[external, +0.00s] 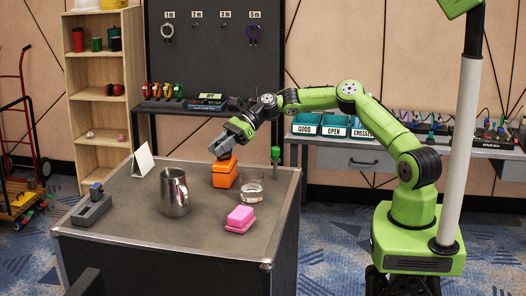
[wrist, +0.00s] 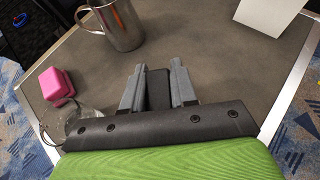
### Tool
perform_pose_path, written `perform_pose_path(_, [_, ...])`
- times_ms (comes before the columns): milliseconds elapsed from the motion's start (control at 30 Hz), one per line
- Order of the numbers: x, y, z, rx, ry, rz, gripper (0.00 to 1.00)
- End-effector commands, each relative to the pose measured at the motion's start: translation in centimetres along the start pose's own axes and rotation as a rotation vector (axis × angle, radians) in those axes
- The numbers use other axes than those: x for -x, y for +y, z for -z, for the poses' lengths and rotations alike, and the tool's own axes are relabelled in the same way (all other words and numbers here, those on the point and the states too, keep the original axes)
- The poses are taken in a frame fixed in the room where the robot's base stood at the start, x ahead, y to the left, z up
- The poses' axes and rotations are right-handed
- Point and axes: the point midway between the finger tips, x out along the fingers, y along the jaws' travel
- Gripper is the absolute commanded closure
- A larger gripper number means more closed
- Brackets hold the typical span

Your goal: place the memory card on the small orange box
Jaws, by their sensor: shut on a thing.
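The small orange box (external: 224,176) stands on the grey table near its far side in the external view; it does not show in the wrist view. My gripper (external: 220,154) is tilted down just above the box's top. In the wrist view my gripper (wrist: 157,76) has its two grey fingers closed on a flat dark piece, the memory card (wrist: 157,90). The card is too small to make out in the external view. I cannot tell whether it touches the box.
A metal mug (external: 174,192), a glass (external: 251,188), a pink box (external: 240,219), a white folded card (external: 143,161) and a grey holder (external: 91,211) stand on the table (external: 150,240). A green-topped item (external: 275,157) is at the right edge. The front is clear.

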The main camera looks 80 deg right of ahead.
Motion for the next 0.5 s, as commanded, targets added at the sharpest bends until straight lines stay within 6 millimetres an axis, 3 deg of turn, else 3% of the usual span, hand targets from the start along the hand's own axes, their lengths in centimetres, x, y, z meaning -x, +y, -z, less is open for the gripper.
perform_pose_path(33, [-0.05, 0.01, 0.10, -0.001, 0.000, -0.001, 0.70])
perform_pose_path(200, [-0.03, 0.00, 0.08, 0.000, 0.000, 0.000, 0.47])
perform_pose_path(500, [0.25, -0.03, -0.27, 0.001, 0.000, 0.001, 0.47])
